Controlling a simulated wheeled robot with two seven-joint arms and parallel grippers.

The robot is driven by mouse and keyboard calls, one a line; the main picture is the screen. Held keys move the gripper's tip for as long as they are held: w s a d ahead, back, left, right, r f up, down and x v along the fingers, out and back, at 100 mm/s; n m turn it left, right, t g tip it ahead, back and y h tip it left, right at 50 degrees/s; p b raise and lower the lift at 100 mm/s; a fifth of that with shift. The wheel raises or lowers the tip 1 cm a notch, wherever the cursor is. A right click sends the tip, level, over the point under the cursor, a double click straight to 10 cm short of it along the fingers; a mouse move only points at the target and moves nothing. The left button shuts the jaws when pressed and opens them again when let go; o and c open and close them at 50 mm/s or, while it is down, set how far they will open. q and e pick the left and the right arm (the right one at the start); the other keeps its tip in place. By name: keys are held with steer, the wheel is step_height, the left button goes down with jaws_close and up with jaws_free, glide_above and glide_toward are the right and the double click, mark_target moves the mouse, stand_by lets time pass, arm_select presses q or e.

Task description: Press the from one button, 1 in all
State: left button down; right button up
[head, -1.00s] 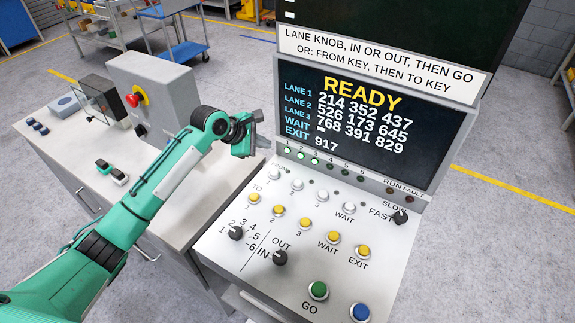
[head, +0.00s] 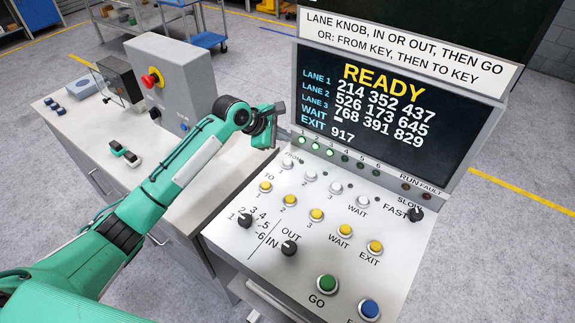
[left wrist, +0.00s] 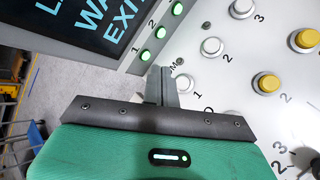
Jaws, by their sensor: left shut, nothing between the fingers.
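The from 1 button (head: 287,164) is the leftmost white round button in the upper row on the sloped white panel (head: 225,240). In the left wrist view the from 1 button (left wrist: 185,83) shows just right of my fingers. My left gripper (head: 284,135) is shut and empty, near the panel's upper left corner. Its fingers (left wrist: 162,84) show shut together in the left wrist view, close beside the button; whether they touch it I cannot tell. The screen (head: 372,105) reads READY. My right gripper is not in view.
White from buttons 2 (head: 310,176) and 3 (head: 336,188) lie to the right. A row of yellow to buttons (head: 265,187) lies below. Black knobs (head: 245,221), a green GO button (head: 327,284) and a blue button (head: 369,308) are nearer. A grey box with a red button (head: 152,78) stands left.

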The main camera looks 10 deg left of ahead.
arm_select(q)
steer(key=b, duration=0.4)
glide_above(284, 163)
step_height(284, 163, down, 4)
steer(key=shift+f, duration=1.25)
steer(key=shift+p, duration=0.3)
stand_by(0.5)
steer(key=shift+f+p, duration=0.35)
steer(key=shift+p, duration=0.15)
